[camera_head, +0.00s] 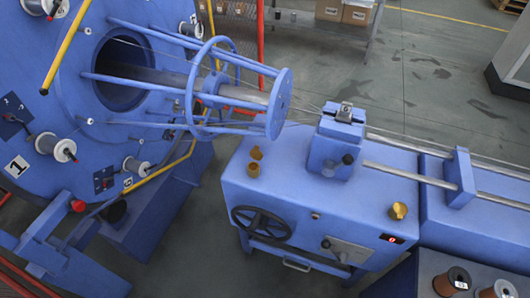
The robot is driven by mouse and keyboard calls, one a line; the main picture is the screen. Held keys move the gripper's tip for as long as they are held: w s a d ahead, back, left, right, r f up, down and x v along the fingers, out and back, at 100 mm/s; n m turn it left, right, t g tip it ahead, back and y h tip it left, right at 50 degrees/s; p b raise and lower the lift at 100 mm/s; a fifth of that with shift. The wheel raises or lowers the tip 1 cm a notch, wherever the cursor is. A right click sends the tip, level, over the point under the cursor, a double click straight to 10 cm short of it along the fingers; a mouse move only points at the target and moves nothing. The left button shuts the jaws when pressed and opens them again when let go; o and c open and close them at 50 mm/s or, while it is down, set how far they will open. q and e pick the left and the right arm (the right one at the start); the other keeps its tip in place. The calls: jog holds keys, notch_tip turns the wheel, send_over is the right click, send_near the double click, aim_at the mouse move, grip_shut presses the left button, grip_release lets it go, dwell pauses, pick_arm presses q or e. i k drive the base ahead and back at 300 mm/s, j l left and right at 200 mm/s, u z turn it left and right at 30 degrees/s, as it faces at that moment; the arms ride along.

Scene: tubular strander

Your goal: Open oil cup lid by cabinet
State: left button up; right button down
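A blue cabinet (290,205) with a dark handwheel stands in the middle of the head view. A third brass-coloured cup (398,210) is at the right front of the top, above the red-lit switch. The cups are too small for me to tell whether their lids are open or shut. Neither of my grippers is in view.
The strander's round cage (280,103) reaches over the cabinet's back left. A clamp block (336,140) with a black knob stands on the cabinet top, and rods (400,175) run right. Copper-coloured spools (455,281) stand at bottom right.

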aim_at(400, 209)
jog(key=z, duration=1.3)
